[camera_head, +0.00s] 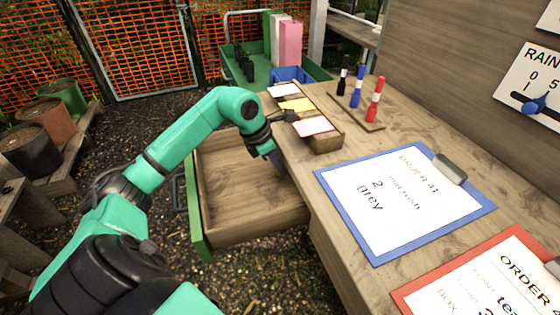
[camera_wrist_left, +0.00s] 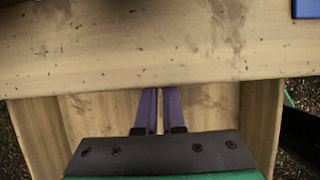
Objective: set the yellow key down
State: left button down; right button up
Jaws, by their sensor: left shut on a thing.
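My left gripper (camera_head: 281,168) points down over the back part of the open wooden drawer (camera_head: 235,205), close to the desk's front edge. In the left wrist view its two purple fingers (camera_wrist_left: 160,97) are nearly together, with a narrow gap between them, and their tips reach the desk edge in the picture. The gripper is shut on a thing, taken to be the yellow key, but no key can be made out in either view. The visible drawer floor looks bare. My right gripper is not in view.
The desk (camera_head: 300,168) carries a card box (camera_head: 322,143), marker pens (camera_head: 358,88) on a wooden stand, a blue clipboard (camera_head: 377,259) and a red clipboard (camera_head: 405,297). A green cart (camera_head: 313,72) stands behind. The drawer's green front (camera_head: 194,205) faces left.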

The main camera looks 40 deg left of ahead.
pick_arm(q)
jog(key=shift+w+d+f, duration=0.15)
jog(key=shift+w+f, duration=0.05)
jog(key=shift+s+f, duration=0.1)
jog(key=shift+f, duration=0.05)
jog(key=c, duration=1)
grip_release()
jog(key=shift+r, duration=0.35)
jog(key=v, duration=1.1)
jog(key=shift+r, duration=0.35)
jog(key=shift+a, duration=0.25)
